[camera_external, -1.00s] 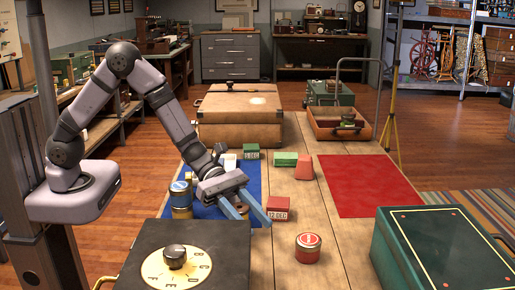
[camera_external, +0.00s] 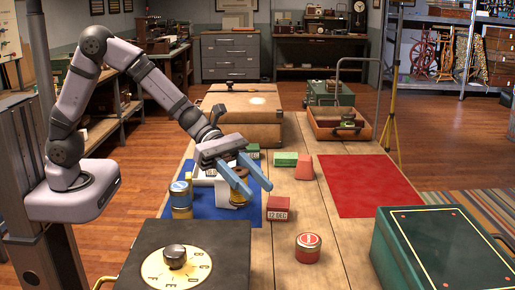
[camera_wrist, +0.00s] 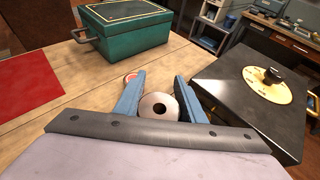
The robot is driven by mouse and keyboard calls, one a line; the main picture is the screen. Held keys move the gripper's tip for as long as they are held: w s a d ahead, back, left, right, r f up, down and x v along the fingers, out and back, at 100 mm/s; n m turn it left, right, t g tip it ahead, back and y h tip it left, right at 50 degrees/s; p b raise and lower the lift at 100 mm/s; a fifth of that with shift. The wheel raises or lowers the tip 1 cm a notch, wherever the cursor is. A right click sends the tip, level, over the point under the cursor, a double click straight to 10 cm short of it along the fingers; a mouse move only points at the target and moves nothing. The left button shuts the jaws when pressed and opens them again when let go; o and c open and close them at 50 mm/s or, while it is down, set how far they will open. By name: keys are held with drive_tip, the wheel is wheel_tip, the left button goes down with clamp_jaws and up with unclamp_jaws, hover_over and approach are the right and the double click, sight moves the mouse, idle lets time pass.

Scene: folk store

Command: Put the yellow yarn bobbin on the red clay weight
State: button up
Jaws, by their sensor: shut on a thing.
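My gripper (camera_external: 256,175) is shut on the yellow yarn bobbin (camera_external: 239,184), a spool with brownish flanges. The bobbin is held above the blue mat; its pale round end with a dark centre hole shows between the blue fingers in the wrist view (camera_wrist: 158,106). The red clay weight (camera_external: 304,168), a tapered block, stands on the table to the right of and beyond my gripper, apart from it. It does not show in the wrist view.
A green block (camera_external: 284,159) is beside the clay weight. A red date block (camera_external: 279,210) and a red-topped tin (camera_external: 308,248) stand nearer. Blue and yellow round items (camera_external: 181,198) and a white object (camera_external: 222,188) are on the blue mat (camera_external: 208,212). The red mat (camera_external: 372,185) is clear.

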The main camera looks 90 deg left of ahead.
drive_tip(key=shift+w+a+r, duration=0.1)
drive_tip(key=shift+a+r, duration=0.25)
drive_tip(key=w+a+f+n+t+y+p, duration=0.15)
drive_tip(key=w+a+p, duration=0.35)
drive_tip(key=a, duration=0.5)
drive_tip(key=w+a+f+n+t+y+p, duration=0.1)
drive_tip(key=w+a+n+t+y+p, duration=0.2)
drive_tip(key=w+a, duration=0.55)
drive_tip(key=w+a+r+n+y, duration=0.3)
drive_tip(key=w+a+r, duration=0.1)
drive_tip(key=a, duration=0.5)
drive_tip(key=w+a+r+n+y, duration=0.3)
drive_tip(key=a+r+y, duration=0.1)
drive_tip(key=a, duration=0.5)
drive_tip(key=shift+w+a+r+p, duration=0.35)
drive_tip(key=shift+r+p, duration=0.1)
drive_tip(key=shift+r, duration=0.15)
drive_tip(key=shift+n, duration=0.25)
wheel_tip(320, 180, down, 10)
drive_tip(key=b, duration=0.2)
